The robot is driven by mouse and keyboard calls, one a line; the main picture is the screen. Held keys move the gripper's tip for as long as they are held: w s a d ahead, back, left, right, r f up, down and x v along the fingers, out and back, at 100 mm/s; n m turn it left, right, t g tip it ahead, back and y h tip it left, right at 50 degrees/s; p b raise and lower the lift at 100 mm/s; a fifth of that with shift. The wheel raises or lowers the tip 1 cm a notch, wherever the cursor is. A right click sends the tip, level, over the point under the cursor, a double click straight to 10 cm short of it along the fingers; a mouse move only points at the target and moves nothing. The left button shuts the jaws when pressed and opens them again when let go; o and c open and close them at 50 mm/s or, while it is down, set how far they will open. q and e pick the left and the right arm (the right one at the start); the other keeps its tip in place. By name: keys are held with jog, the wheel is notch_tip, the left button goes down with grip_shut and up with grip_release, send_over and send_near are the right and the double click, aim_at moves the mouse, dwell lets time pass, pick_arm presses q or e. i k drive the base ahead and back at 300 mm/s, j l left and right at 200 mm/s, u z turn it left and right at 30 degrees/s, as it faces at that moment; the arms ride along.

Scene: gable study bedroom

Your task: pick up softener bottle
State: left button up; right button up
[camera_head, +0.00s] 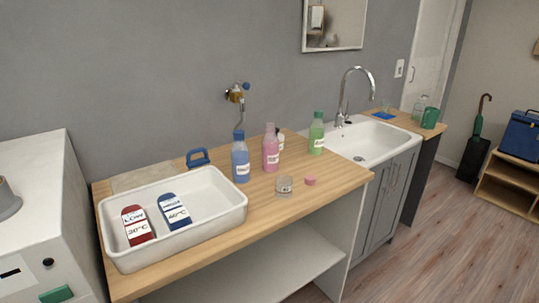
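Several bottles stand upright on the wooden counter (325,190). A blue bottle (240,163) is at the left, a pink bottle (271,152) is to its right, and a green bottle (316,136) stands farther right near the sink. Each has a white label, too small to read, so I cannot tell which one is the softener. A small pale container (280,141) is partly hidden behind the pink bottle. Neither of my grippers is in view.
A white tub (225,217) on the counter's left holds a red and a blue labelled item. A small jar (284,187) and a pink cap (310,181) lie in front of the bottles. A blue-handled brush (197,157) is behind the tub. The sink (371,144) is right.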

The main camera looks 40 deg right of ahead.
aim_at(271, 143)
jog(key=l+u, duration=0.3)
jog(key=l, duration=0.7)
jog(key=l+u, duration=0.35)
jog(key=l, duration=0.7)
jog(key=k, duration=0.05)
